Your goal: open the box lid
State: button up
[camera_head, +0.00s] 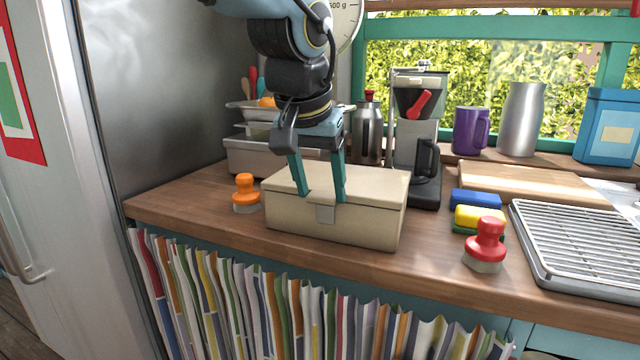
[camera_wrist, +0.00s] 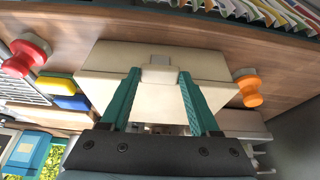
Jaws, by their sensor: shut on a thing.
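A cream box (camera_head: 290,222) stands on the wooden counter, and it also shows in the wrist view (camera_wrist: 118,62). Its lid (camera_head: 380,185) lies flat and closed on top, with a pale clasp (camera_head: 325,213) at the middle of the front edge. My gripper (camera_head: 322,198) reaches down from above, its two teal fingers at the lid's front edge. In the wrist view my gripper (camera_wrist: 159,74) has one finger on each side of the clasp (camera_wrist: 160,74). It is shut on the lid at the clasp; the exact contact is hard to see.
An orange-knobbed stamp (camera_head: 246,193) stands left of the box. A red-knobbed one (camera_head: 486,245), sponges (camera_head: 480,216) and a wire rack (camera_head: 585,245) are to the right. A coffee maker (camera_head: 418,140) and metal trays (camera_head: 262,158) stand behind. A striped curtain (camera_head: 290,310) hangs below.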

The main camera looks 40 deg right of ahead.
grip_shut()
jog(key=shift+r, duration=0.1)
dwell(0.3)
